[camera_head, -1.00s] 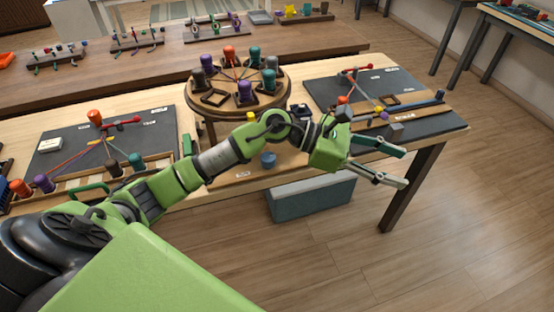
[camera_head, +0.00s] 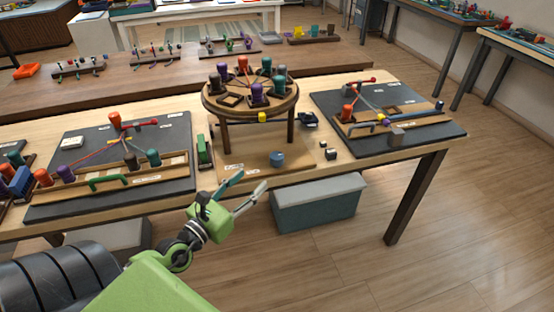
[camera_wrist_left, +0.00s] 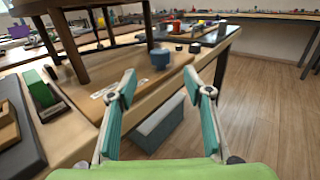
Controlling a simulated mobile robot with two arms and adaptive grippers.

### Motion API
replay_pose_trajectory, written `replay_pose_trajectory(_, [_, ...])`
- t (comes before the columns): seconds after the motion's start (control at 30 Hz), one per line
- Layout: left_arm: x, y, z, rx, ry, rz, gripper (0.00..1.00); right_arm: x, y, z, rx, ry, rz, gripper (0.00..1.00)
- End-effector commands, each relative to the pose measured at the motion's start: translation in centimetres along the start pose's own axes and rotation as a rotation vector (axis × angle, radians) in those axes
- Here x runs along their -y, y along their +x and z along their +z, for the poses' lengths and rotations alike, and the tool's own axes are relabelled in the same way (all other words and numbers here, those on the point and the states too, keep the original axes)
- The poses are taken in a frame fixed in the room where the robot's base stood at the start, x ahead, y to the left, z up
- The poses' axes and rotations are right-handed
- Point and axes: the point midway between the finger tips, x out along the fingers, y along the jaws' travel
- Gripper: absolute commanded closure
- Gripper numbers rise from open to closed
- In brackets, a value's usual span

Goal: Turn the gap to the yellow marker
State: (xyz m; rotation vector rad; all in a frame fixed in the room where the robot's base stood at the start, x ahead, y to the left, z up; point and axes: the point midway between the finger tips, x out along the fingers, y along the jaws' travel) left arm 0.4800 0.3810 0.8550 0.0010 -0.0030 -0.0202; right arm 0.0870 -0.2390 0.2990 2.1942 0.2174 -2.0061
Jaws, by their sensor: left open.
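A round wooden braiding disc (camera_head: 222,112) stands on legs on the bench, with several coloured bobbins around its top. The yellow marker (camera_head: 262,117) is a small block at the disc's near edge. My left gripper (camera_head: 252,179) is open and empty, in front of the bench and below the disc, apart from both. Its two fingers also show in the left wrist view (camera_wrist_left: 160,78), spread apart. The disc's top is out of the wrist view. My right gripper is not in view.
A blue cylinder (camera_head: 277,159) sits on the base board below the disc. Dark boards with cords and bobbins lie left (camera_head: 95,139) and right (camera_head: 366,96). A grey bin (camera_head: 317,207) stands under the bench. Floor at right is clear.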

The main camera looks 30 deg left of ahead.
Motion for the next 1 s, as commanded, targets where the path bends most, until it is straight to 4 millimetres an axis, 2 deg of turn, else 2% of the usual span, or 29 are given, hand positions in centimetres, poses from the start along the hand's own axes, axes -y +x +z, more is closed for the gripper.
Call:
replay_pose_trajectory(0.17, [-0.1,1.7,0.3,0.004,0.0,0.002,0.53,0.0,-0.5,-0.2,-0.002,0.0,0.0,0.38])
replay_pose_trajectory(0.7, [0.1,10.6,0.0,0.001,-0.001,0.0,0.53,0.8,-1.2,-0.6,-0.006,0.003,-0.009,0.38])
replay_pose_trajectory(1.0, [0.1,13.4,-0.1,-0.001,-0.001,0.0,0.53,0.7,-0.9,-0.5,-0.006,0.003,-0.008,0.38])
